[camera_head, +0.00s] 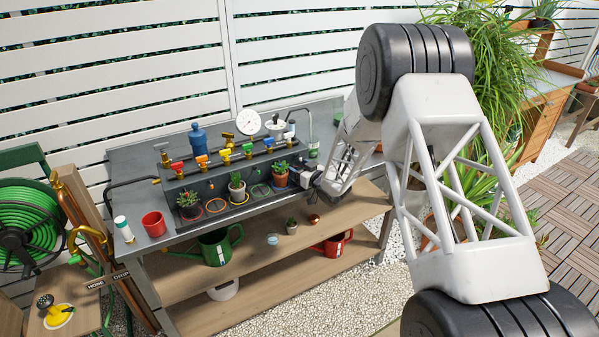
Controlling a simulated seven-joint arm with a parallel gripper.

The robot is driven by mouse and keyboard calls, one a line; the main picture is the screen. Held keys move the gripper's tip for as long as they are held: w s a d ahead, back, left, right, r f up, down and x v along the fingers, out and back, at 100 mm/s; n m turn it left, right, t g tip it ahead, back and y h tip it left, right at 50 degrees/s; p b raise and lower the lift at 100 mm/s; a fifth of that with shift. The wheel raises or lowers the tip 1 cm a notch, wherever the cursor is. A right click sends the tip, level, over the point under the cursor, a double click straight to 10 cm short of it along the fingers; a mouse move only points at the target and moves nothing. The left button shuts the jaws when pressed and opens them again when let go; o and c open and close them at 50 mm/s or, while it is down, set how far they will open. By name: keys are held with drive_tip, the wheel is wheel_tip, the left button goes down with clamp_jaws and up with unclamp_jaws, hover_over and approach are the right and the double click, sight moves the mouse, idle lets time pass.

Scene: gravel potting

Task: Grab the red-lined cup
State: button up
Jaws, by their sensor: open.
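A red cup (153,224) stands upright on the left end of the grey bench. It is the only cup-like thing with red that I can make out; a lining is too small to tell. My gripper (299,172) is small in view at the right part of the bench, close to the potted plants and well to the right of the red cup. It is open, and I see nothing held in it. My own white arm covers much of the right side of the view.
A white canister (123,229) stands just left of the red cup. Potted plants (237,187), coloured rings and a rail of coloured valves (200,160) lie between cup and gripper. A green watering can (216,246) sits on the shelf below. A hose reel (25,230) stands at left.

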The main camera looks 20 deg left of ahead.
idle(0.4)
drive_tip(key=c, duration=0.7)
drive_tip(key=shift+r, duration=0.2)
drive_tip(key=shift+s+d+r, duration=0.15)
drive_tip(key=shift+r, duration=0.3)
wheel_tip(320, 180, up, 6)
drive_tip(key=s+a+v, duration=0.1)
drive_tip(key=v, duration=0.8)
drive_tip(key=s+a+f+v, duration=0.1)
drive_tip(key=s+v, duration=0.1)
drive_tip(key=v, duration=0.8)
drive_tip(key=shift+d+f, duration=0.1)
